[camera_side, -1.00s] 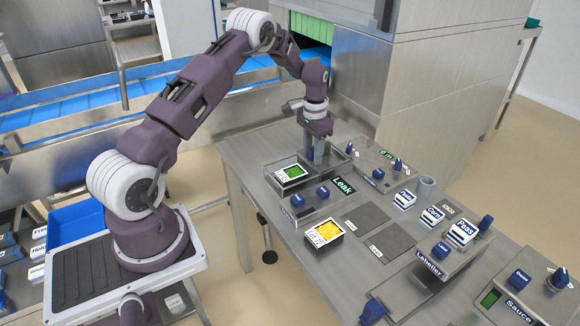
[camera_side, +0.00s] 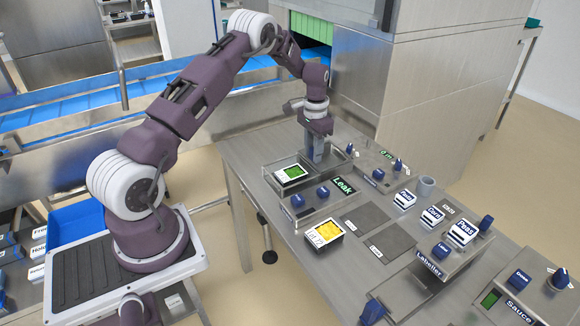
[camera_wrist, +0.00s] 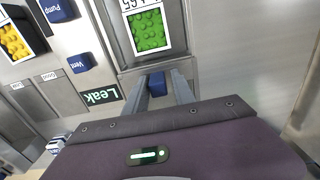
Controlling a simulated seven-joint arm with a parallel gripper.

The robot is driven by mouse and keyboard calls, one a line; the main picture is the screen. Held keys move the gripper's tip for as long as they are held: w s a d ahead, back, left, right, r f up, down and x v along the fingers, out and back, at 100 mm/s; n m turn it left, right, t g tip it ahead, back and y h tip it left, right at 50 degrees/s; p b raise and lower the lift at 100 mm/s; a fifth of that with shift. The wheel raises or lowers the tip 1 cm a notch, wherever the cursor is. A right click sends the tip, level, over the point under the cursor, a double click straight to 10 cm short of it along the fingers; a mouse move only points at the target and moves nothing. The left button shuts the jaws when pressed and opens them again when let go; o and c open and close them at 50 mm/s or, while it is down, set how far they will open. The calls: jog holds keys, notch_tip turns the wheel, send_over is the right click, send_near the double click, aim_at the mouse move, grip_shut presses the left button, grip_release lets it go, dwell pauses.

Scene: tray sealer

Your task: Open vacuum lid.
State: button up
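The vacuum chamber (camera_side: 270,176) of the leak tester stands at the table's far left in the side view, with a low clear wall or lid around a tray of green food (camera_side: 291,173). I cannot clearly tell the lid from the chamber walls; it looks down. The wrist view shows the green tray (camera_wrist: 148,30) and a blue handle (camera_wrist: 157,84) at the chamber's near edge. My gripper (camera_side: 314,157) points down at the chamber's right side. Its fingers (camera_wrist: 158,80) stand on both sides of the blue handle and appear closed on it.
The Leak panel (camera_side: 343,186) has a blue Pump button (camera_wrist: 57,9) and a Vent button (camera_wrist: 79,63). A tray of yellow food (camera_side: 323,234) lies in front. Grey mats (camera_side: 365,217), the Labeller (camera_side: 432,265) and blue knobs fill the right. A steel machine (camera_side: 410,90) stands behind.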

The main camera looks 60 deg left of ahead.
jog(key=shift+s+d+f, duration=0.2)
jog(key=shift+d+f, duration=0.05)
jog(key=shift+f, duration=0.05)
notch_tip(320, 180, up, 7)
jog(key=shift+w+a+r, duration=0.1)
jog(key=shift+w+a, duration=0.05)
jog(key=s+d+r+t, duration=0.1)
jog(key=s+d+r, duration=0.6)
jog(key=r, duration=0.4)
jog(key=s+d+r+t, duration=0.2)
jog(key=s+d+r, duration=0.3)
jog(key=d+r, duration=0.45)
jog(key=s+d+t, duration=0.1)
jog(key=s+d, duration=0.2)
jog(key=s, duration=0.7)
jog(key=s+d+t, duration=0.1)
jog(key=s+d, duration=0.3)
jog(key=s, duration=0.6)
jog(key=shift+s+r, duration=0.15)
jog(key=shift+s, duration=0.2)
